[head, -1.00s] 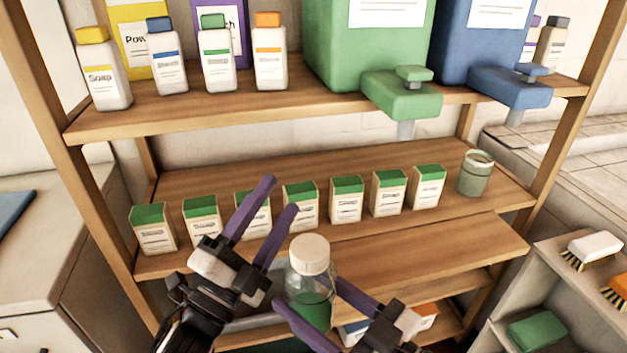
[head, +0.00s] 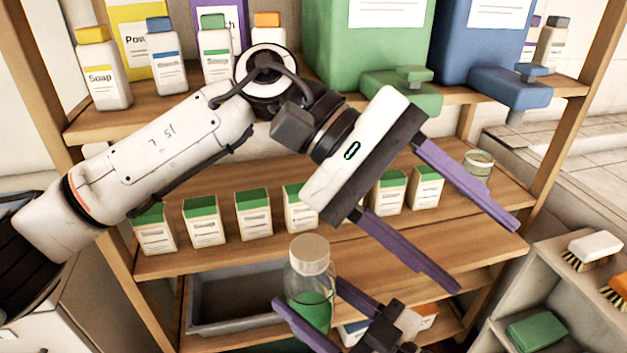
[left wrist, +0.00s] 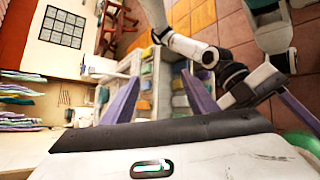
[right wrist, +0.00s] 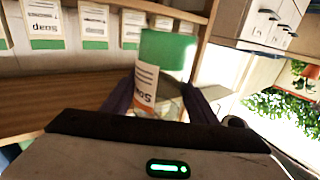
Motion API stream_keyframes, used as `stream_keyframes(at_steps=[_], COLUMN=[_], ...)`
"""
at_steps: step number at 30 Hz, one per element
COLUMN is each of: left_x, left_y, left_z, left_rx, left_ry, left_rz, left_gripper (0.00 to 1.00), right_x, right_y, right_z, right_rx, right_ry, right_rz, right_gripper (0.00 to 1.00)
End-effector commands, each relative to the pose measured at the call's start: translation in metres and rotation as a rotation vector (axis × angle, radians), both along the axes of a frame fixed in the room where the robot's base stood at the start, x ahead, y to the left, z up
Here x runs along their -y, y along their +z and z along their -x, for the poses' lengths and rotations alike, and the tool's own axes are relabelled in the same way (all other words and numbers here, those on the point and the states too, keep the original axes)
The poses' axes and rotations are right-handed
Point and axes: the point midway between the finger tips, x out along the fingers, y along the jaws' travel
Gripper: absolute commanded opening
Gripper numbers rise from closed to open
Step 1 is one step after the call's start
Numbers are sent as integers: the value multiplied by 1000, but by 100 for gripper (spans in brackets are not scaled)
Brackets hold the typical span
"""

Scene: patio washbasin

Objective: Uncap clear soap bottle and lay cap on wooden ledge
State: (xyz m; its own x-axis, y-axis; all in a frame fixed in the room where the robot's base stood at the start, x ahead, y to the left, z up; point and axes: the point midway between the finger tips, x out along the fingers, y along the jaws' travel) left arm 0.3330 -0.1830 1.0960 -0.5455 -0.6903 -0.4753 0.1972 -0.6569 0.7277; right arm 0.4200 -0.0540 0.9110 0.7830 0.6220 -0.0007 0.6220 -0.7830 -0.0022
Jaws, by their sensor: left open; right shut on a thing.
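The clear soap bottle (head: 316,312) holds green liquid and stands upright in the head view. Its pale beige cap (head: 310,253) sits on its neck. My right gripper (head: 309,294) is shut around the bottle's body. In the right wrist view the bottle (right wrist: 168,52) shows upside down between the fingers, with a Soap label; its cap is not clear there. My left gripper (head: 486,257) is open and empty, above the wooden ledge (head: 440,240) and right of the bottle. The left wrist view shows nothing between its fingers.
A grey tray (head: 235,300) lies left of the bottle. Capped bottles and large dispensers (head: 400,95) fill the upper shelf. Brushes (head: 592,250) lie lower right.

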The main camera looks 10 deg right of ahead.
Motion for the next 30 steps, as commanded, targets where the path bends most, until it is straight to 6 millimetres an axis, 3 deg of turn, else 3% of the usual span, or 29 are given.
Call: stream_keyframes(at_steps=[6,12,16,20,30], left_x=[-47,-98,-118,-125,-126], left_y=[-18,-2,10,11,-36], left_z=[-33,-70,-82,-86,-86], left_rx=[532,810,884,908,909], left_ry=[-275,-476,-547,-574,-577], left_rz=[-253,-483,-575,-608,-610], left_gripper=[53,53,53,53,53], right_x=[0,0,0,0,0], right_y=[1,1,1,1,1], right_z=[0,0,0,0,0], right_rx=[2,2,2,2,2], right_ry=[0,0,0,0,0], right_rz=[-1,-1,-1,-1,-1], right_gripper=[0,0,0,0,0])
